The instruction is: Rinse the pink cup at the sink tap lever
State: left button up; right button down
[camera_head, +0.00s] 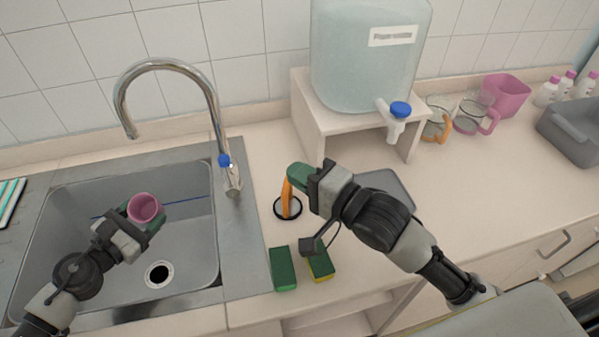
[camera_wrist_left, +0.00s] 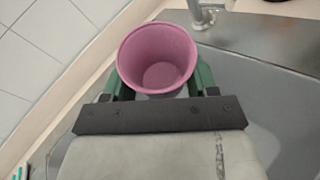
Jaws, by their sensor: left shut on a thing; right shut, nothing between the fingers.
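The pink cup (camera_head: 146,208) is held over the left part of the sink basin (camera_head: 190,232), its open mouth facing up towards the head camera. My left gripper (camera_head: 141,215) is shut on it. In the left wrist view the cup (camera_wrist_left: 158,62) sits between the green fingers and looks empty inside. The chrome tap (camera_head: 216,105) stands at the basin's right rim, its spout end up and left of the cup. A blue-tipped lever (camera_head: 224,160) is low on the tap. My right gripper (camera_head: 297,177) is shut and empty, right of the tap, close by an orange upright handle.
The orange handle (camera_head: 286,198) rises from a dark-ringed round base. Two green sponges (camera_head: 283,268) lie at the counter's front. The drain (camera_head: 159,274) is uncovered.

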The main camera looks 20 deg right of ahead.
aim_at(157, 204)
pick_arm(q)
jog(key=shift+s+d+r+p, duration=0.1)
jog(key=shift+s+r+p, duration=0.65)
jog(key=shift+s, duration=0.25)
jog(key=shift+s+d+r+p, duration=0.1)
jog(key=shift+s+r+p, duration=0.5)
jog(key=shift+s+r, duration=0.3)
jog(key=shift+f, duration=0.1)
